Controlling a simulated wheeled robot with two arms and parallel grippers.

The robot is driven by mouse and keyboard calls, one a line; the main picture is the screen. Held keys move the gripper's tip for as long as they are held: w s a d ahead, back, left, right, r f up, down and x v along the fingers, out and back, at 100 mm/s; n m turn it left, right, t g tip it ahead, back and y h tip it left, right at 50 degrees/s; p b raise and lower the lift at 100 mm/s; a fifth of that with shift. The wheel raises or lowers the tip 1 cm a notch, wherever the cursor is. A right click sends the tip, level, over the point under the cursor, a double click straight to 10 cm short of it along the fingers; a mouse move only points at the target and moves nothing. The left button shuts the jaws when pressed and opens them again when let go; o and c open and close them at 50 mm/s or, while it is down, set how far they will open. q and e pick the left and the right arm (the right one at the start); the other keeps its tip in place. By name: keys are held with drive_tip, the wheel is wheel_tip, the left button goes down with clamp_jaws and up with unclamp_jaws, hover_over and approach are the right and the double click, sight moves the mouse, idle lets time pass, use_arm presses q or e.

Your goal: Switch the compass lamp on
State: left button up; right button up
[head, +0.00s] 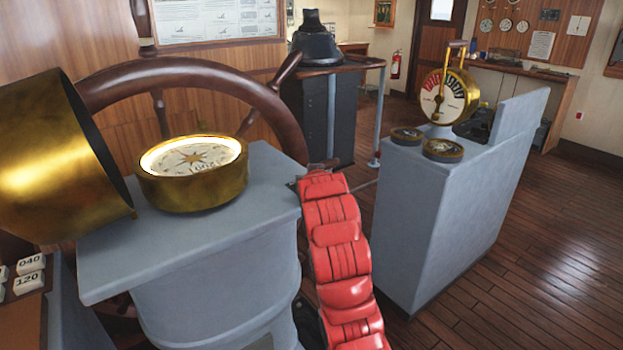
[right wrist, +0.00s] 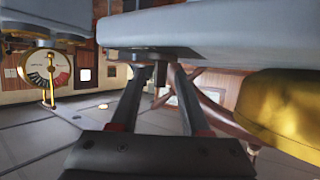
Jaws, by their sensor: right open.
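The brass compass (head: 192,172) sits on the grey binnacle stand (head: 240,225) in the head view. Its white card has a bright, warm glow around the rim. A large brass hood (head: 55,165) is tilted at the left, its open end towards the compass. My red right arm reaches up to the stand's right edge, and it mostly hides its own gripper there. In the right wrist view my right gripper (right wrist: 160,73) is open, its fingertips close to the grey stand (right wrist: 220,30). A small dark knob-like part (right wrist: 160,75) shows between the fingertips; contact cannot be told. My left gripper is out of view.
A wooden steering wheel (head: 175,70) stands behind the compass. A grey console (head: 440,210) with a brass engine telegraph (head: 449,95) is to the right of my arm. White number tiles (head: 28,272) lie at lower left. The wooden floor at right is clear.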

drive_tip(key=p+v, duration=0.8)
drive_tip(key=v, duration=0.8)
drive_tip(key=shift+s+p, duration=0.3)
drive_tip(key=shift+p, duration=0.1)
drive_tip(key=shift+w, duration=0.1)
